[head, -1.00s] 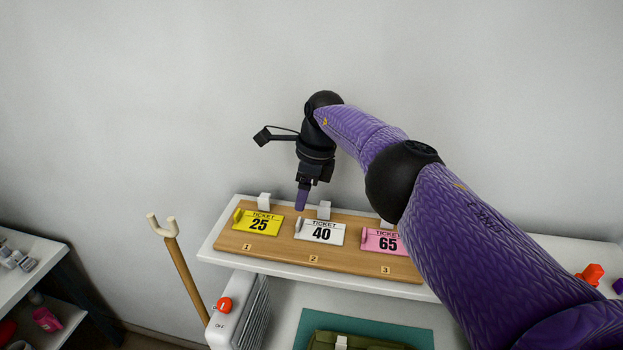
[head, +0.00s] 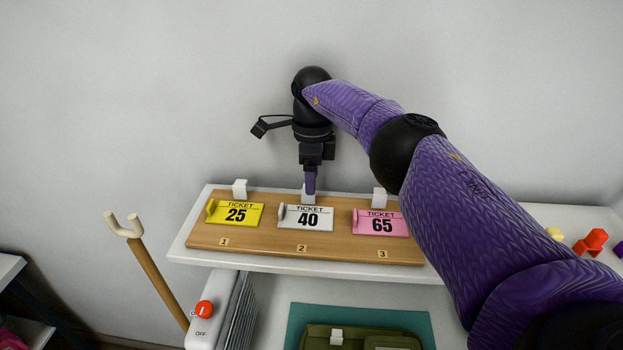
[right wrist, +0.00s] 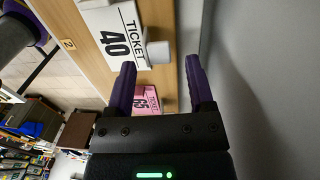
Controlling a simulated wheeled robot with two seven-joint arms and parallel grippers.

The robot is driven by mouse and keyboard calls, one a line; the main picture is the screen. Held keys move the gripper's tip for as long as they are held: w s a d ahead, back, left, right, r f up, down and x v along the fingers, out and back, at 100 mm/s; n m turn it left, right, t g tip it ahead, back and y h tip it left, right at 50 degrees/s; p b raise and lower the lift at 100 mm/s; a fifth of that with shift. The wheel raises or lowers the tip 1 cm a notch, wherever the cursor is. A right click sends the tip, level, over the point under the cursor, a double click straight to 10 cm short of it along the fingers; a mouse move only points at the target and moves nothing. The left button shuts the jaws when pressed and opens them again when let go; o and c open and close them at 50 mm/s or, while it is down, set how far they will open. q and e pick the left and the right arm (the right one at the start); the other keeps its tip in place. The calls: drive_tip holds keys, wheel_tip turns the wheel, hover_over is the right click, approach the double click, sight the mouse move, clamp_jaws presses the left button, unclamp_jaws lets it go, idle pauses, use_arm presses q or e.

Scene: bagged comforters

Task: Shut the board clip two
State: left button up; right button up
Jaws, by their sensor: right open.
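The wooden board (head: 262,241) lies on a white shelf with numbers 1, 2 and 3 along its front edge. Clip two (head: 308,199) is a small white block standing up behind the white ticket 40 (head: 305,218). My right gripper (head: 310,188) points down at clip two and partly hides it. In the right wrist view the gripper (right wrist: 160,78) is open, and the white clip (right wrist: 158,52) shows near the gap between the fingertips, beside ticket 40 (right wrist: 112,38). I cannot tell whether the fingers touch it. My left gripper is out of view.
The yellow ticket 25 (head: 235,213) with its white clip (head: 240,188) is to the left, and the pink ticket 65 (head: 381,223) with its clip (head: 379,198) to the right. The wall is close behind the board. A forked wooden stick (head: 150,265) stands at the left.

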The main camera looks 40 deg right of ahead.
drive_tip(key=shift+a+f, duration=0.1)
drive_tip(key=shift+f, duration=0.3)
clamp_jaws()
drive_tip(key=shift+r, duration=0.1)
